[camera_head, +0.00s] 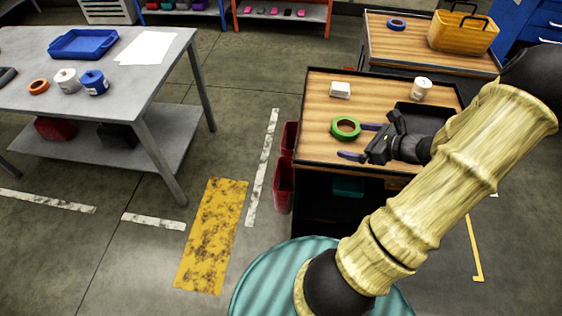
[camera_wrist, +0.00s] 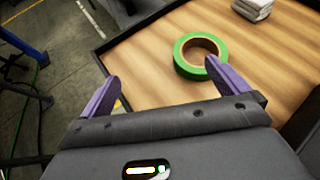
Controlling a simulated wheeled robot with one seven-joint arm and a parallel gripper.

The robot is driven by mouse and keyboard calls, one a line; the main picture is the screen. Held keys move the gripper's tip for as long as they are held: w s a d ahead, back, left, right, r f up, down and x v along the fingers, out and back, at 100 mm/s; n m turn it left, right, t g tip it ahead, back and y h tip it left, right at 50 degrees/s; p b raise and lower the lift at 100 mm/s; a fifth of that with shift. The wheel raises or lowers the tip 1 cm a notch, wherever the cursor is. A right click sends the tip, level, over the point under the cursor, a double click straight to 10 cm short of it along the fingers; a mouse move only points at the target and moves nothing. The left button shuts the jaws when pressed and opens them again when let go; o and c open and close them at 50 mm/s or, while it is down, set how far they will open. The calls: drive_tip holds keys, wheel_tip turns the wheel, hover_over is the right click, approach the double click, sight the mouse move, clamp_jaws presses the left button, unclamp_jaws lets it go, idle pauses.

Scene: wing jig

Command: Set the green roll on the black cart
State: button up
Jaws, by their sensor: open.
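The green roll (camera_head: 346,136) lies flat on the wooden top of the near black-rimmed cart (camera_head: 378,92), towards its left edge. The roll appears free of the fingers.
A second wood-topped cart (camera_head: 400,45) behind carries a blue roll (camera_head: 397,24) and yellow basket (camera_head: 462,33). A grey table (camera_head: 130,75) stands left. Red bins (camera_head: 284,182) flank the cart.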

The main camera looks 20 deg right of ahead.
drive_tip(key=a+n+g, duration=0.1)
drive_tip(key=a+n, duration=0.1)
drive_tip(key=a, duration=0.1)
drive_tip(key=a+n+g+y, duration=0.1)
drive_tip(key=a+n+g, duration=0.1)
drive_tip(key=a, duration=0.2)
drive_tip(key=a+n+g, duration=0.2)
drive_tip(key=a+n, duration=0.1)
drive_tip(key=shift+w+a+f+y, duration=0.1)
drive_tip(key=shift+w+a+y, duration=0.1)
drive_tip(key=shift+y, duration=0.1)
drive_tip(key=s+a+r+n+g+h, duration=0.1)
drive_tip(key=s+a+r+n+h, duration=0.1)
drive_tip(key=a+n, duration=0.6)
drive_tip(key=s+a+r+n+g+h, duration=0.1)
drive_tip(key=a+r+n+h, duration=0.3)
drive_tip(key=a+n, duration=0.4)
drive_tip(key=n+g, duration=0.1)
drive_tip(key=n, duration=0.5)
drive_tip(key=shift+s+n+h, duration=0.35)
drive_tip(key=shift+n+h, duration=0.05)
drive_tip(key=shift+a+r, duration=0.1)
drive_tip(key=shift+c, duration=0.2)
